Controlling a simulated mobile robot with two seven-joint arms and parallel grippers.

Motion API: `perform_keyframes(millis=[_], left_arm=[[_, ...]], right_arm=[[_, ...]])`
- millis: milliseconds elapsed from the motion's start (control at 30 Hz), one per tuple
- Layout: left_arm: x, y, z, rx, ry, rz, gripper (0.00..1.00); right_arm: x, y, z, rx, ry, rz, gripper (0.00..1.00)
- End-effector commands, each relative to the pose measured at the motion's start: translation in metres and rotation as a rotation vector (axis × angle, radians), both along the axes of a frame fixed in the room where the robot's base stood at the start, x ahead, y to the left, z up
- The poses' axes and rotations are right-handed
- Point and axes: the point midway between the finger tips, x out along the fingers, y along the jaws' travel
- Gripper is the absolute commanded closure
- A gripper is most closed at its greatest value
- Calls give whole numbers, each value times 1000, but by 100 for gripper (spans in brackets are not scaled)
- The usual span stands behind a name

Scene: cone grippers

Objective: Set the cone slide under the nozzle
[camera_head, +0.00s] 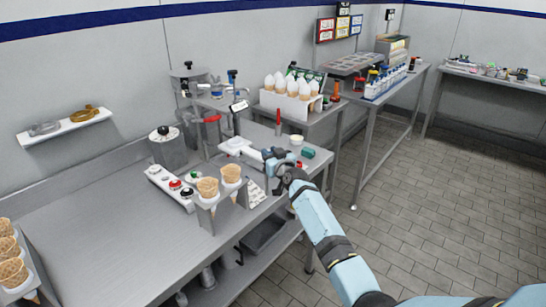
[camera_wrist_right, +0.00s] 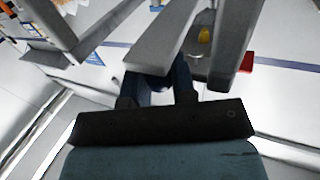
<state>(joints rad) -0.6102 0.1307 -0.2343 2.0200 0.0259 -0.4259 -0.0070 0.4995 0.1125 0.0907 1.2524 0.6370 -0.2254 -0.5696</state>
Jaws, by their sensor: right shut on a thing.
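The pale cone slide (camera_head: 250,155) lies on the steel counter in front of the dispensing machine. My right gripper (camera_head: 268,158) is at its near right end and is shut on it; the exact grip is small and partly hidden by the gripper. In the right wrist view the dark fingers (camera_wrist_right: 160,88) meet grey bars (camera_wrist_right: 170,42) that run away from me. The nozzle (camera_head: 238,106) is on the machine, above and left of my gripper; I cannot tell whether the slide is straight beneath it. My left gripper is not in view.
A metal stand with two waffle cones (camera_head: 208,187) is in front on the counter. A white button panel (camera_head: 170,188) is left of it. A white rack of filled cones (camera_head: 290,98) stands behind. A small white bowl (camera_head: 296,140) and a green block (camera_head: 308,153) are right of my gripper.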

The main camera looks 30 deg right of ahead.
Motion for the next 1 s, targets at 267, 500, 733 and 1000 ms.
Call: perform_keyframes(millis=[267,500,733,1000], left_arm=[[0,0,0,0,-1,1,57],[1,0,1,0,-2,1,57],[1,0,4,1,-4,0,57],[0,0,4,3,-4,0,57]], right_arm=[[0,0,0,0,0,0,52],[-6,0,-1,0,1,0,52],[-48,0,-1,-1,1,0,52],[-108,0,-1,-1,1,0,52]])
